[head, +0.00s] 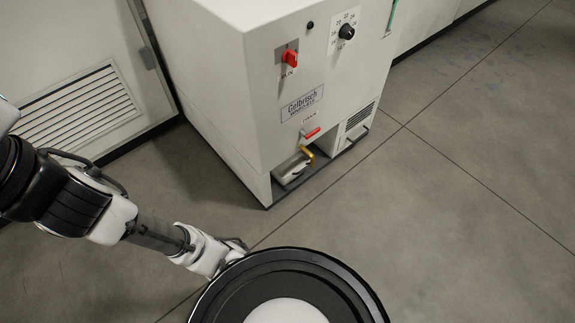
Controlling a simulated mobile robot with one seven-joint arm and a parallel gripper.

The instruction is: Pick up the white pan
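A small pale pan (293,172) shows in the low recess at the foot of the white machine, below the brass drain spout (309,154). It is small in the head view, and the recess walls hide part of it. My gripper (237,246) is low at the end of my arm, left of the middle of the picture. It is in front of the machine and apart from the pan. Its fingers are small and partly hidden, so I cannot tell whether they are open or shut.
The white machine (215,100) has a red switch (290,58), a black dial (346,31) and a red drain handle (312,133). A white vented cabinet (75,105) stands at the left. The grey floor (440,215) is clear in front and to the right.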

